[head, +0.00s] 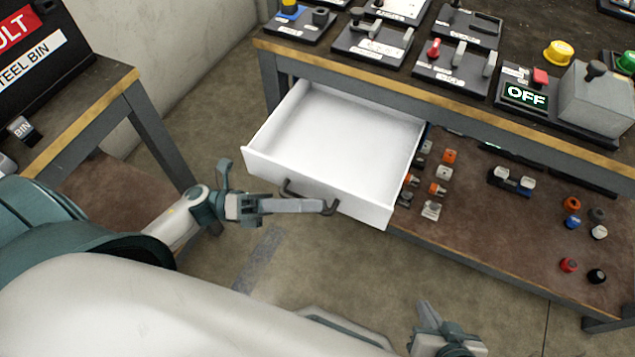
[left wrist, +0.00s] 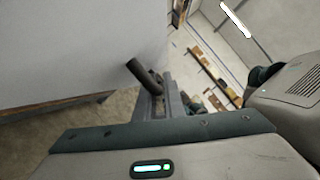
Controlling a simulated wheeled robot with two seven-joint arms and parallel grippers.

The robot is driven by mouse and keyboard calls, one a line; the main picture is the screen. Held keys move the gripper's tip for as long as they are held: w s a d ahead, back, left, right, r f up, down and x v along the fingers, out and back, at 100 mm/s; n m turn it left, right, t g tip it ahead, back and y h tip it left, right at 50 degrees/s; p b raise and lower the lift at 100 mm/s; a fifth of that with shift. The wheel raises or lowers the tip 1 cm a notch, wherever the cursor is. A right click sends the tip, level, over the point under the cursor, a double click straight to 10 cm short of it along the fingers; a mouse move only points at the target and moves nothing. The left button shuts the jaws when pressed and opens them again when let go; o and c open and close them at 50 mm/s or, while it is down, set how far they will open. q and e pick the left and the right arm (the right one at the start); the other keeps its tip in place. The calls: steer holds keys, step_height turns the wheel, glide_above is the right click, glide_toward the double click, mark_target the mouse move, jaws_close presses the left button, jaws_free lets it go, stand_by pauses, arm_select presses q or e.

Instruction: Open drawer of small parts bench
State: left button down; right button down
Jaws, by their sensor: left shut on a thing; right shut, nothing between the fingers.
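The white drawer (head: 335,135) is pulled well out from under the bench top (head: 450,110), and its inside looks empty. A dark bar handle (head: 289,189) runs across its front panel. My left gripper (head: 318,206) is at the handle, with its fingers shut on the handle's right end. In the left wrist view, the dark handle (left wrist: 145,78) sits at the fingers, beside the pale drawer front (left wrist: 70,45). My right gripper (head: 428,318) is low at the bottom of the head view, shut and empty, away from the drawer.
A lower shelf (head: 490,235) holds several small knobs and parts right of the drawer. Another table (head: 115,85) with a bin sign stands at left. Bare floor lies below the drawer.

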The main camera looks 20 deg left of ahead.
arm_select(q)
steer(key=shift+s, duration=0.3)
steer(key=c, duration=2.1)
jaws_free()
steer(key=shift+a, duration=0.15)
